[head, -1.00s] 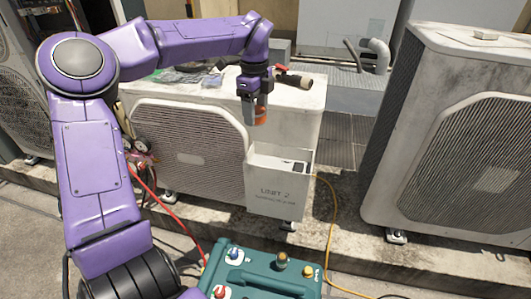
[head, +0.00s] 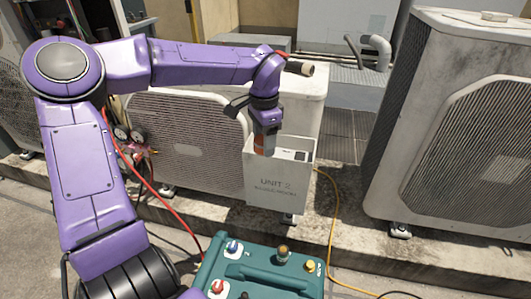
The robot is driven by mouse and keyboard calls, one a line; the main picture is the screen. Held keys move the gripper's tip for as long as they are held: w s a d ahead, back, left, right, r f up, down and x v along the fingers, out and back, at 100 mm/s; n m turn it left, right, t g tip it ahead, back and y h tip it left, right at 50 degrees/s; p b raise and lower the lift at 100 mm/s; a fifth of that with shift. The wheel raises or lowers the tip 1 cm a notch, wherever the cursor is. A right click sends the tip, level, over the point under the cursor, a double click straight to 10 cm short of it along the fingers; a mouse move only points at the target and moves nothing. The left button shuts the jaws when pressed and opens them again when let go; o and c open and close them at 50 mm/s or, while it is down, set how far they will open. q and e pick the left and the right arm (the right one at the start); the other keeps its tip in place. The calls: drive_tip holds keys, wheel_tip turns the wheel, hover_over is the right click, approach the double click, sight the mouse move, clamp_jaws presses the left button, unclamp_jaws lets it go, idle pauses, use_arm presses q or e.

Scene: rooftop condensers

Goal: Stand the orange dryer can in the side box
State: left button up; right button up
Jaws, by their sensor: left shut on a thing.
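The orange dryer can (head: 260,147) shows as a small strip of orange between the fingers of my left gripper (head: 265,143). The gripper points down and is shut on the can. The can is at the left part of the side box's opening, and the fingers hide most of it. The side box (head: 278,186) is a pale box marked "UNIT 2" on the front right of the near condenser. Whether the can's lower end is inside the box or in front of it, I cannot tell. My right gripper is not in view.
The near condenser (head: 185,150) carries the box, and a dark-tipped cylinder (head: 299,68) lies on its top. A teal machine (head: 262,275) with knobs stands in front. Red and yellow hoses cross the ground. Another condenser (head: 480,140) stands at right.

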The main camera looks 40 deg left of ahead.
use_arm(q)
drive_tip(key=w+a+f, duration=0.4)
drive_tip(key=w+f, duration=0.1)
drive_tip(key=w+a+f, duration=0.3)
drive_tip(key=shift+w+f, duration=0.1)
drive_tip(key=shift+w+a+f+b, duration=0.1)
drive_tip(key=shift+f+b, duration=0.15)
drive_tip(key=shift+b, duration=0.05)
wheel_tip(320, 180, down, 3)
drive_tip(key=shift+w+a+f, duration=0.1)
drive_tip(key=shift+f+b, duration=0.15)
drive_tip(key=shift+b, duration=0.3)
drive_tip(key=o, duration=1.1)
